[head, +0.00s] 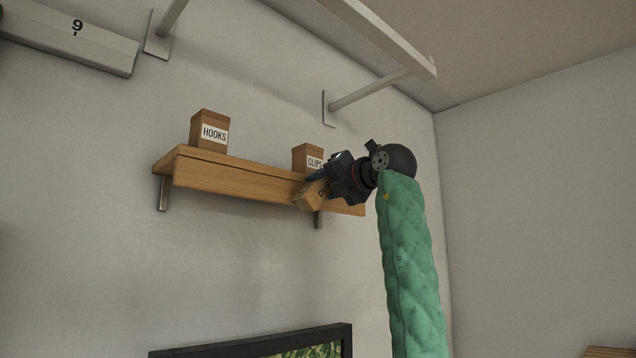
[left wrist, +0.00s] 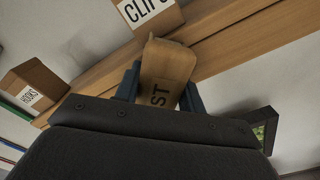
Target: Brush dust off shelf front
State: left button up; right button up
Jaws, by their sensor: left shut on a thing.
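A wooden wall shelf (head: 235,178) carries a brown box labelled HOOKS (head: 209,132) at its left and a brown box labelled CLIPS (head: 307,158) towards its right. My left gripper (head: 322,186) is shut on a tan block with dark lettering (head: 311,196), held tilted at the shelf's front, below the CLIPS box. In the left wrist view the block (left wrist: 168,62) sits between the two fingers, its far end overlapping the shelf front (left wrist: 235,45); I cannot tell if it touches. Dust cannot be made out. My right gripper is not in view.
Metal brackets (head: 163,193) hold the shelf to the wall. A white rail on brackets (head: 370,35) runs overhead. A dark-framed picture (head: 255,343) is below the shelf. The wall between shelf and frame is bare.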

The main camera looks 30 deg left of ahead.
pick_arm(q)
jog(key=shift+w+d+p, duration=0.35)
jog(key=shift+w, duration=0.5)
jog(key=shift+w+a, duration=0.1)
jog(key=shift+w, duration=0.05)
jog(key=shift+s+a+b, duration=0.2)
jog(key=shift+s+b, duration=0.05)
jog(key=shift+s, duration=0.25)
jog(key=shift+s+a+b, duration=0.15)
jog(key=shift+s+b, duration=0.1)
jog(key=shift+s, duration=0.25)
jog(key=shift+s+a+b, duration=0.3)
jog(key=shift+s+a, duration=0.05)
jog(key=shift+s, duration=0.55)
jog(key=shift+d, duration=0.15)
jog(key=shift+v, duration=2.9)
